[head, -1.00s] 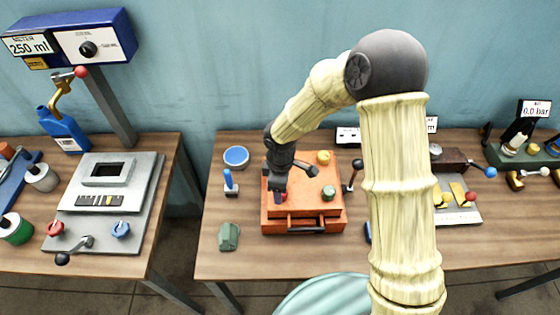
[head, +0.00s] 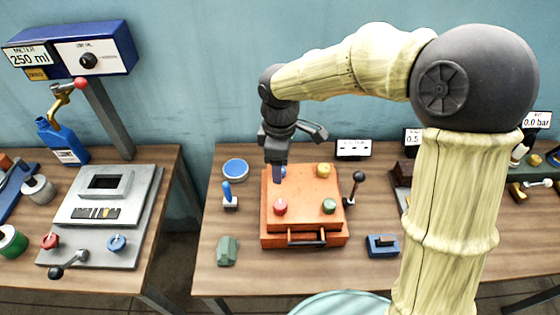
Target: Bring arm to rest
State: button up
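My gripper (head: 278,172) points down above the back left part of the orange box (head: 290,238) on the middle table. Its fingers are small and dark here, and I cannot tell whether they are open or shut. A blue knob (head: 281,171) shows partly behind the fingertips. A red knob (head: 280,207), a green knob (head: 329,206) and a yellow knob (head: 323,170) sit on the box top, clear of the gripper. My arm reaches in from the right and bends down at the wrist.
A blue-handled lever (head: 228,195), a blue round dish (head: 236,169) and a green block (head: 228,250) lie left of the box. A black-knobbed lever (head: 356,182) and a blue switch block (head: 382,245) are on its right. The left table (head: 150,215) holds a grey fixture and a blue bottle (head: 62,140).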

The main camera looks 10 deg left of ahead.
dwell(0.4)
jog(key=s+d+f+m+t, duration=0.1)
jog(key=s+d+m, duration=0.2)
jog(key=d+m, duration=0.6)
jog(key=s+d+f+m+t, duration=0.1)
jog(key=s+d+m, duration=0.3)
jog(key=d+m, duration=0.5)
jog(key=d+f, duration=0.1)
jog(key=d, duration=0.6)
jog(key=shift+s+d+f+m+t, duration=0.15)
jog(key=shift+d+f+m+t, duration=0.15)
jog(key=shift+d, duration=0.05)
dwell(0.3)
